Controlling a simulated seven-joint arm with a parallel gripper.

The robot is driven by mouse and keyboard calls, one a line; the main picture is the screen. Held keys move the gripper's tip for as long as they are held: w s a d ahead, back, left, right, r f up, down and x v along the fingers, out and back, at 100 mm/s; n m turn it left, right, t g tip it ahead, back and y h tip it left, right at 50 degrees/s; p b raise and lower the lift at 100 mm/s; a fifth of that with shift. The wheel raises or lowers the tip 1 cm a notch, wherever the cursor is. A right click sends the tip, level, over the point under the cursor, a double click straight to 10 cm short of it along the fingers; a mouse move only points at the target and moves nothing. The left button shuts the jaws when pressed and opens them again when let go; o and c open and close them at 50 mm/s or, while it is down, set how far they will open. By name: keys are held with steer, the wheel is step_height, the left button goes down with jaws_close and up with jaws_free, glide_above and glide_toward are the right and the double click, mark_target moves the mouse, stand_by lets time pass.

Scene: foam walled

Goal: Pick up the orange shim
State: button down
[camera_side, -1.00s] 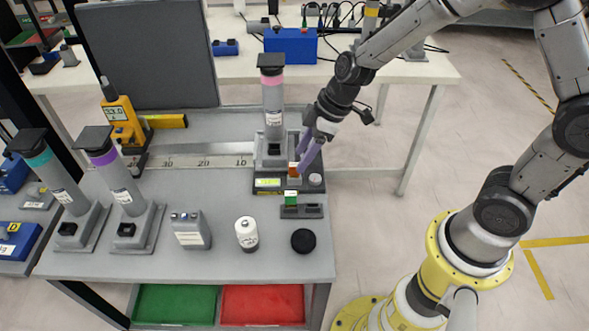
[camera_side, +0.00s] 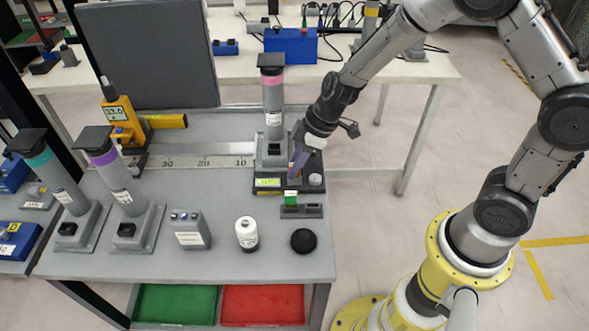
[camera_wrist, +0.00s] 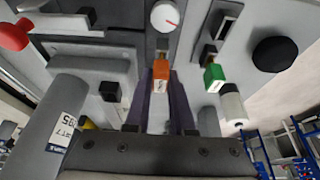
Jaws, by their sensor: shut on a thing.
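The orange shim (camera_wrist: 161,71) shows in the wrist view as a small orange block with a white label, between the two purple fingers. My gripper (camera_wrist: 160,95) is shut on it. In the side view my gripper (camera_side: 296,168) reaches down to the dark scale-like device (camera_side: 268,190), and its fingers hide the shim. I cannot tell whether the shim still touches the device.
A green block (camera_side: 291,199) stands in a small dark holder (camera_side: 312,211) in front of the device. A tall grey cylinder with a pink band (camera_side: 273,100) rises behind. A white bottle (camera_side: 247,234) and a black puck (camera_side: 304,240) stand nearer.

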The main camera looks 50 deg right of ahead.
steer(key=shift+r, duration=0.1)
stand_by(0.3)
steer(key=shift+r, duration=0.45)
step_height(320, 180, up, 2)
steer(key=shift+r, duration=0.2)
steer(key=s+d+r, duration=0.3)
steer(key=s+r, duration=0.6)
steer(key=s, duration=0.4)
steer(key=shift+s+r, duration=0.3)
steer(key=shift+s, duration=0.05)
